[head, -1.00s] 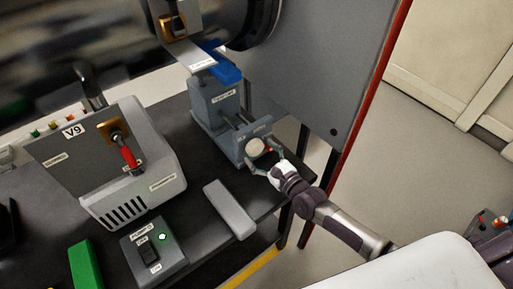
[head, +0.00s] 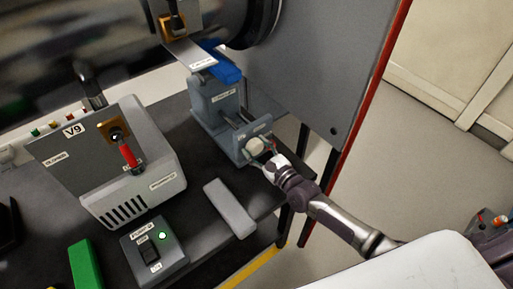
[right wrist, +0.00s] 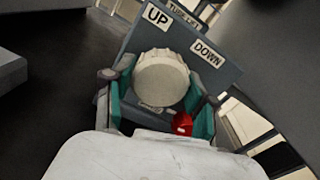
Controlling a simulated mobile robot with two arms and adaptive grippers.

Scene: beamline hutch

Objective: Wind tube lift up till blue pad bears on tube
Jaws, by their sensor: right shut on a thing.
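The grey tube lift (head: 214,104) stands at the black bench's right end, with a blue pad (head: 226,70) on top. The large shiny tube (head: 100,30) runs above; I cannot tell if the pad touches it. The lift's cream knob (head: 255,147) is on its near face. In the right wrist view the knob (right wrist: 162,78) sits below the UP (right wrist: 157,15) and DOWN (right wrist: 207,53) labels. My right gripper (head: 263,155) is shut on the knob, a finger on either side. A red ball (right wrist: 183,123) shows beside the knob. My left gripper is not in view.
A grey box marked V9 (head: 150,192) with a red handle (head: 128,156) stands left. A switch box with a green light (head: 162,236), a grey bar (head: 229,208) and a green block (head: 85,265) lie nearer. A red-edged panel (head: 355,140) rises behind the arm.

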